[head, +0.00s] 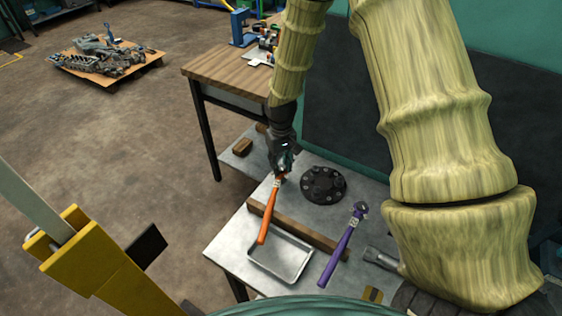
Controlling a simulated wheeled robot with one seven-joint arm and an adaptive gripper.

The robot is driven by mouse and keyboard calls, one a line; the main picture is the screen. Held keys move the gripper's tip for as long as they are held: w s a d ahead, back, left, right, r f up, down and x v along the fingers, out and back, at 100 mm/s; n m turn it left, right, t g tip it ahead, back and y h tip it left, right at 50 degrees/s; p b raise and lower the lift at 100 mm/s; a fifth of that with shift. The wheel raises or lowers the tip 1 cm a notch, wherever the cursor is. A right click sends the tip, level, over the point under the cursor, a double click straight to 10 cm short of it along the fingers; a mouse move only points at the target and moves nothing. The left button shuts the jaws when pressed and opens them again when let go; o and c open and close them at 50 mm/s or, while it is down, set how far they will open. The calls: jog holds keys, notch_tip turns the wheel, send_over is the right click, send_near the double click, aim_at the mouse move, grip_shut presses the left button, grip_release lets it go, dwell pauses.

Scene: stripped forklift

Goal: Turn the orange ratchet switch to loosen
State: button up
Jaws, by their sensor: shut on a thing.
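The orange ratchet (267,216) has a long orange handle pointing down toward the metal tray, with its head up at my gripper. My gripper (281,174) is shut on the head end of the orange ratchet, above the grey metal table. The small switch on its head is hidden by the fingers or too small to make out. A purple ratchet (340,249) rests to the right, apart from my gripper, with its head at the upper end.
A wooden strip (315,236) crosses the table behind a shallow metal tray (284,280). A black round flange (323,184) with bolts lies right of my gripper. A wooden-topped bench (225,75) stands behind. A yellow part (95,265) rises at the lower left.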

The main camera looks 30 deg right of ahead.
aim_at(281, 167)
jog(key=shift+n, duration=1)
jog(key=o, duration=1.1)
jog(key=shift+c, duration=0.2)
jog(key=shift+r, duration=0.1)
notch_tip(281, 167, up, 12)
